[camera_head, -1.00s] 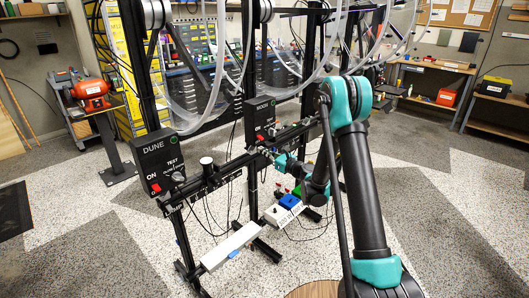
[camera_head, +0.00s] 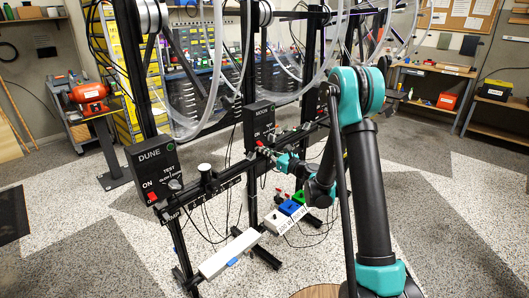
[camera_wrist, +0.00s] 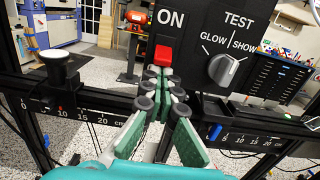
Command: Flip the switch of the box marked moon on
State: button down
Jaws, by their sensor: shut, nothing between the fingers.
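The black box marked MOON (camera_head: 260,117) is mounted on the stand in the middle of the head view. In the wrist view this box (camera_wrist: 262,22) fills the top, with ON, TEST and GLOW/SHOW lettering and a round knob (camera_wrist: 223,69). Its red switch (camera_wrist: 164,54) sits under the word ON. My gripper (camera_wrist: 160,74) is shut and empty, its fingertips right at the lower edge of the switch. I cannot tell whether they touch it. In the head view my gripper (camera_head: 264,148) is just below the box's front, too small for detail.
A similar black box marked DUNE (camera_head: 152,165) with a red switch stands nearer on the left. A ruled black rail (camera_wrist: 85,104) runs below the MOON box. Clear wheels (camera_head: 195,110) and black posts stand behind.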

jog(key=shift+r, duration=0.1)
jog(key=shift+s+g+h, duration=0.1)
jog(key=shift+g+h, duration=0.2)
jog(key=shift+h, duration=0.1)
jog(key=shift+d+r+g+h, duration=0.15)
jog(key=shift+r+g+h, duration=0.15)
jog(key=shift+g+h, duration=0.45)
